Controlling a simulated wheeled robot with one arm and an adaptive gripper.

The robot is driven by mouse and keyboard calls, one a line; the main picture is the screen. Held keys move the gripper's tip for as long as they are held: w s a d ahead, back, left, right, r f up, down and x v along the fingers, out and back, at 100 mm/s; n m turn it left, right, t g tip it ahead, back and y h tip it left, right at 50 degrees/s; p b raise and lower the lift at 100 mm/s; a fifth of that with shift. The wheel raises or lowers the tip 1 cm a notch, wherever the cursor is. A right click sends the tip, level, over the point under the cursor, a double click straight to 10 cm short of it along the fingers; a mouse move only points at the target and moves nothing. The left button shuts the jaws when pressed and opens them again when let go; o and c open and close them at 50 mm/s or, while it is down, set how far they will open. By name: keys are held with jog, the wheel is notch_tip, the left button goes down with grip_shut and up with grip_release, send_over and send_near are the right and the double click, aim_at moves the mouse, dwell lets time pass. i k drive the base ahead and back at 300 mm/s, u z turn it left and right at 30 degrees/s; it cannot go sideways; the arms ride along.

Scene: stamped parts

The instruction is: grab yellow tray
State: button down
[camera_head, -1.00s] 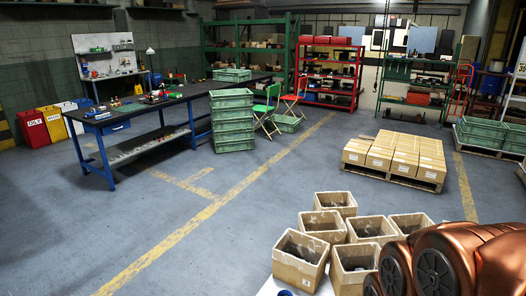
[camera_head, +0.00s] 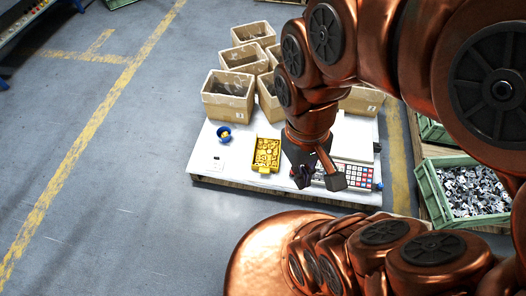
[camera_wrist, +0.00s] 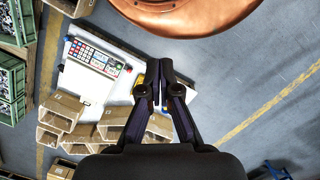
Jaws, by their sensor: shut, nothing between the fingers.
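The yellow tray (camera_head: 267,154) lies flat on the white tabletop (camera_head: 238,160) in the head view, with small yellow shapes inside it. My gripper (camera_head: 318,178) hangs to the right of the tray, apart from it, above the table near the keypad device. In the wrist view my gripper (camera_wrist: 155,85) has its dark fingers close together, with nothing held between them. The fingers hide most of the yellow tray there; only bits of yellow show around them.
A blue round item (camera_head: 223,133) stands left of the tray. Several open cardboard boxes (camera_head: 228,95) stand along the table's far side. A keypad device (camera_head: 352,174) lies at right. A green crate of metal parts (camera_head: 470,190) stands farther right. The floor at left is clear.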

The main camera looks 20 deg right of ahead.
aim_at(266, 152)
jog(key=u, duration=2.4)
jog(key=i, duration=1.85)
jog(key=z, duration=2.9)
